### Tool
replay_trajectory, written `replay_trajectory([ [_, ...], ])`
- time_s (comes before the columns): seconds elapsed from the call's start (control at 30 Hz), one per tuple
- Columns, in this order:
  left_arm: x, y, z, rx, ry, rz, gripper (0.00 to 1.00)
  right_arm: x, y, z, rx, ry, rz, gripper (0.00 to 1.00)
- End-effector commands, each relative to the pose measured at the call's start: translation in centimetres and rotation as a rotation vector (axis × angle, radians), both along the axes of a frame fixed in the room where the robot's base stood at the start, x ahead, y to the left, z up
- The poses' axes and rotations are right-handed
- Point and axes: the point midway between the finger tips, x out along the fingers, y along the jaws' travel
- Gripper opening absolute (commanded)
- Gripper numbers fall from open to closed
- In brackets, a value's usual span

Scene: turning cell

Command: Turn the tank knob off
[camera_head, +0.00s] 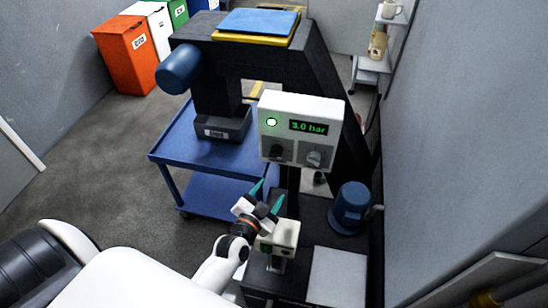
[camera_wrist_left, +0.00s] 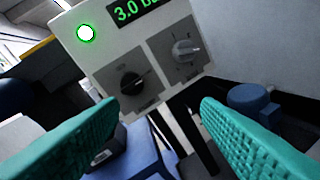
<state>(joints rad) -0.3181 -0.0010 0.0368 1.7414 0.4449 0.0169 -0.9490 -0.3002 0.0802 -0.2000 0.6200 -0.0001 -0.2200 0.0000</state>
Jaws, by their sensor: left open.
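A white control panel (camera_head: 303,104) has a lit green lamp (camera_head: 271,122) and a green display (camera_head: 308,127) reading 3.0 bar. Below them are a black knob (camera_head: 277,151) at left and a grey knob (camera_head: 314,158) at right. In the left wrist view the black knob (camera_wrist_left: 133,82) and grey knob (camera_wrist_left: 186,51) sit on grey plates; their labels are too small to read, so I cannot tell which is the tank knob. My left gripper (camera_head: 267,196) is open and empty, below and apart from the panel. Its teal fingers (camera_wrist_left: 158,112) point towards the knobs. My right gripper is not in view.
A small pale box (camera_head: 281,238) stands close by my left gripper. A blue cylinder (camera_head: 350,207) is at right. A blue cart (camera_head: 170,150) stands left of the panel, a dark machine frame (camera_head: 321,72) behind it. A grey wall (camera_head: 470,130) bounds the right.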

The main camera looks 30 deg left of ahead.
Motion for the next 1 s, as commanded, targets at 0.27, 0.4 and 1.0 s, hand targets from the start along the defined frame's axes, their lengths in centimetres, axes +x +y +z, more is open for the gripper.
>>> replay_trajectory([
  [0.27,0.8,2.7,0.2,0.084,-0.121,0.127,0.58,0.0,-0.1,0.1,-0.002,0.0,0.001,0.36],
  [0.4,2.2,3.0,0.4,0.087,-0.127,0.131,0.58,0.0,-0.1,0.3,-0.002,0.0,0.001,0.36],
  [1.0,11.9,4.7,0.3,0.087,-0.125,0.128,0.58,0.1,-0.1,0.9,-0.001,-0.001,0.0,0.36],
])
